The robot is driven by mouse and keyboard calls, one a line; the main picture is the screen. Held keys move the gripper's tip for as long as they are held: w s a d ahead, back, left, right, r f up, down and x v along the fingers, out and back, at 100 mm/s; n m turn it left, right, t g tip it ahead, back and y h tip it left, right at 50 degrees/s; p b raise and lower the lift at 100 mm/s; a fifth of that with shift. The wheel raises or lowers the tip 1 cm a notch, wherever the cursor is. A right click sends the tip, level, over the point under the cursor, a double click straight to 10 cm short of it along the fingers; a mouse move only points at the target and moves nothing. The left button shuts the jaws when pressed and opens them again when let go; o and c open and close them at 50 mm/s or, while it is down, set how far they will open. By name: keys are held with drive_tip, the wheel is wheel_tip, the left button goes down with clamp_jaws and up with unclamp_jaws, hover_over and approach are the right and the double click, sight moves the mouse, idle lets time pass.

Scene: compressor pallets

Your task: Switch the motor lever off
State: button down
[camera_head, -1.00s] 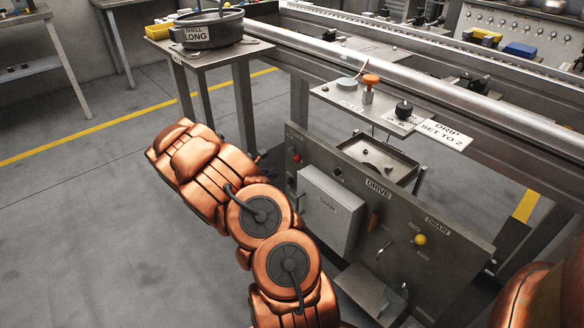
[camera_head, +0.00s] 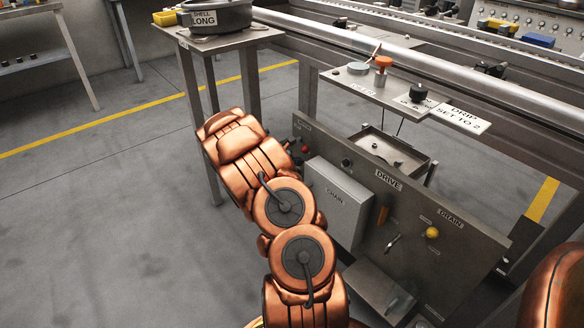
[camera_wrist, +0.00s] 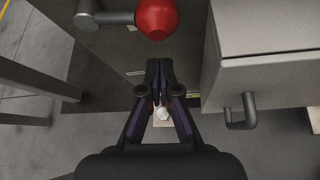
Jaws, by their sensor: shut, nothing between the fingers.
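A lever with a round red knob (camera_wrist: 157,17) and a grey metal arm (camera_wrist: 108,17) sticks out at the top of the wrist view. The red knob also shows in the head view (camera_head: 305,149), at the left end of the grey panel marked DRIVE (camera_head: 458,235). No motor label is readable, so I cannot confirm that this is the motor lever. My gripper (camera_wrist: 159,66) is shut and empty, with its fingertips just below the red knob in the wrist view, apart from it in the picture. In the head view my copper arm mostly hides the gripper.
A grey box marked CHAIN (camera_head: 337,200) with a hook handle (camera_wrist: 242,112) stands close right of my gripper. Table legs (camera_wrist: 40,75) stand at left. Open floor (camera_head: 110,230) lies left.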

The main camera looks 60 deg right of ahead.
drive_tip(key=shift+s+d+r+b, duration=0.1)
drive_tip(key=shift+s+r+b, duration=0.1)
drive_tip(key=shift+r, duration=0.5)
drive_tip(key=shift+s+d+r+b, duration=0.1)
drive_tip(key=shift+s+r+b, duration=0.1)
drive_tip(key=shift+r, duration=0.45)
drive_tip(key=shift+a+r+p, duration=0.1)
drive_tip(key=shift+r+p, duration=0.05)
drive_tip(key=shift+p, duration=0.15)
drive_tip(key=shift+r+p, duration=0.1)
drive_tip(key=shift+p, duration=0.2)
